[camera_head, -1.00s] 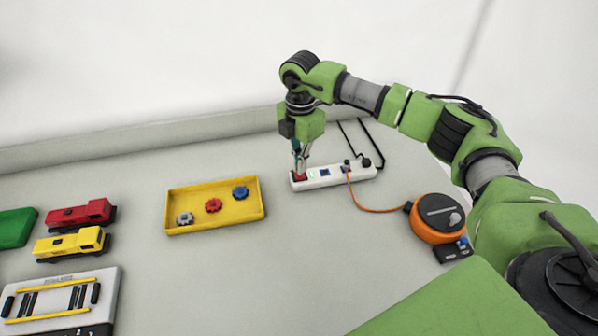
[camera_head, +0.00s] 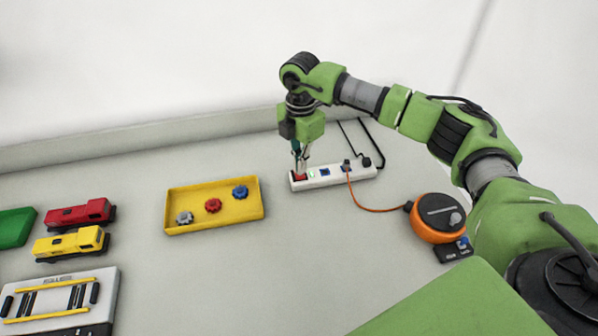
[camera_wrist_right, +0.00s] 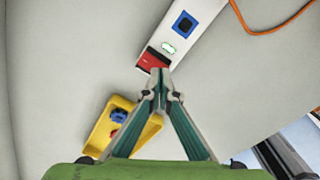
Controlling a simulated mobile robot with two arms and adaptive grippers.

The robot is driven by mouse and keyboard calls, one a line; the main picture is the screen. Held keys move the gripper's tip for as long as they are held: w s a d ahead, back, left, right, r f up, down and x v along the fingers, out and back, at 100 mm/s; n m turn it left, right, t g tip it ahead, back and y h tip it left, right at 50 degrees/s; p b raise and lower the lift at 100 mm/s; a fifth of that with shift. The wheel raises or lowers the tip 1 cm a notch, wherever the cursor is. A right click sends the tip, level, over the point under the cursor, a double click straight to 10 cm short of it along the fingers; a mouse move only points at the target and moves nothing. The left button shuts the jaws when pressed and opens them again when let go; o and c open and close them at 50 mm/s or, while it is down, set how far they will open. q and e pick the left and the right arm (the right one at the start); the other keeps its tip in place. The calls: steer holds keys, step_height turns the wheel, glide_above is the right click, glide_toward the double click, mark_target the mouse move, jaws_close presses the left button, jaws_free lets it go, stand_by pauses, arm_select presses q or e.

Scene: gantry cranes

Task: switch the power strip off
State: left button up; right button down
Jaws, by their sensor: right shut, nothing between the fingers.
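The white power strip (camera_head: 333,175) lies on the table at the right of the middle in the head view. Its red switch (camera_head: 299,177) is at the left end, beside a small green-lit spot. A plug with an orange cable sits in it. My right gripper (camera_head: 302,160) points down at the red switch with shut, empty fingers. In the right wrist view the gripper (camera_wrist_right: 158,76) has its fingertips together at the edge of the red switch (camera_wrist_right: 152,60); whether they touch it I cannot tell. The green-lit mark (camera_wrist_right: 168,48) shows next to the switch. My left gripper is not in view.
A yellow tray (camera_head: 215,226) with several gears stands left of the strip. An orange round device (camera_head: 437,218) is at the right, on the orange cable. Red (camera_head: 80,214) and yellow (camera_head: 70,243) trucks are at the left.

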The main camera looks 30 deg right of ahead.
steer(key=shift+s+f+b, duration=0.1)
steer(key=shift+f+b, duration=0.45)
steer(key=shift+f, duration=0.45)
stand_by(0.3)
steer(key=shift+r+p, duration=0.65)
steer(key=shift+r, duration=0.15)
steer(key=shift+r+p, duration=1.8)
steer(key=shift+r, duration=0.95)
